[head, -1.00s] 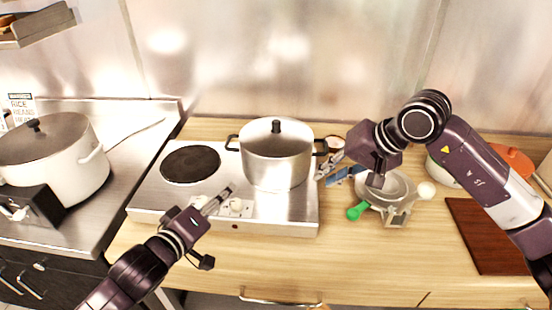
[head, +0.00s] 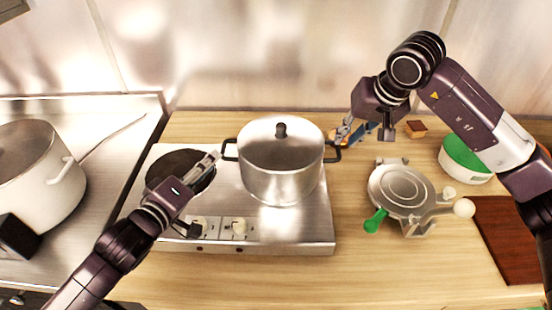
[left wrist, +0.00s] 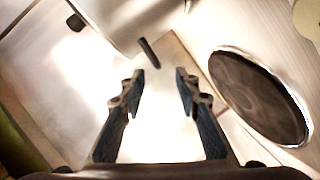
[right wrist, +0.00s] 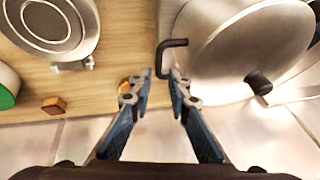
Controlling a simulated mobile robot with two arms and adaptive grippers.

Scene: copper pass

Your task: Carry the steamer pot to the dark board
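The steamer pot (head: 281,175) is a silver lidded pot with a black knob and two black side handles, on the right side of the steel cooktop. The dark board (head: 510,240) is reddish brown and lies at the right of the counter. My left gripper (head: 217,156) is open and empty, just left of the pot's left handle (left wrist: 149,53), which is ahead of its fingertips in the left wrist view. My right gripper (head: 345,130) is open beside the right handle (right wrist: 170,56). In the right wrist view this handle is just ahead of the fingertips, not clasped.
A grey waffle-iron-like appliance (head: 400,188) with a green handle stands between cooktop and board. A green and white bowl (head: 465,163) and a small brown block (head: 416,129) are behind. A dark burner (head: 180,170) is left of the pot. A large white pot (head: 38,175) stands far left.

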